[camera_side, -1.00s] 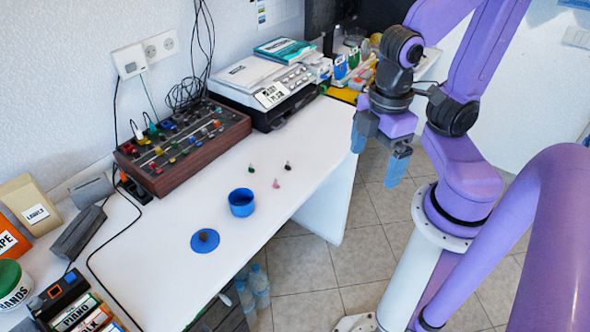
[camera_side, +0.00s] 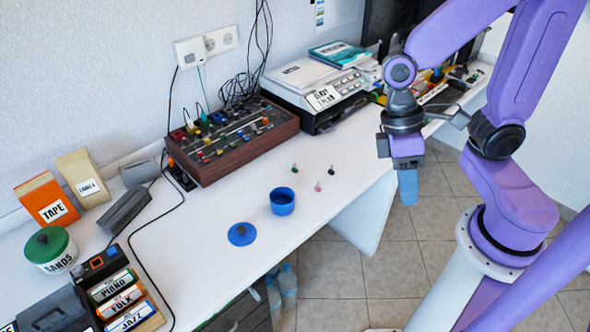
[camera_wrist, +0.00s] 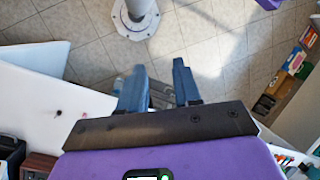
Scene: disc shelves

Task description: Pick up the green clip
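The small green clip (camera_side: 295,168) stands on the white table in the side view, behind and left of a pink clip (camera_side: 317,186) and left of a black clip (camera_side: 332,168). I cannot make out the green clip in the wrist view. My gripper (camera_side: 408,190) hangs beyond the table's right edge, well to the right of the clips, with its blue fingers pointing down. In the wrist view my gripper (camera_wrist: 158,78) has its two fingers apart with only floor between them, so it is open and empty.
A blue cup (camera_side: 282,207) and a round blue lid (camera_side: 241,234) lie in front of the clips. A mixing console (camera_side: 232,143) and a printer (camera_side: 318,97) stand along the wall behind. The table around the clips is clear.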

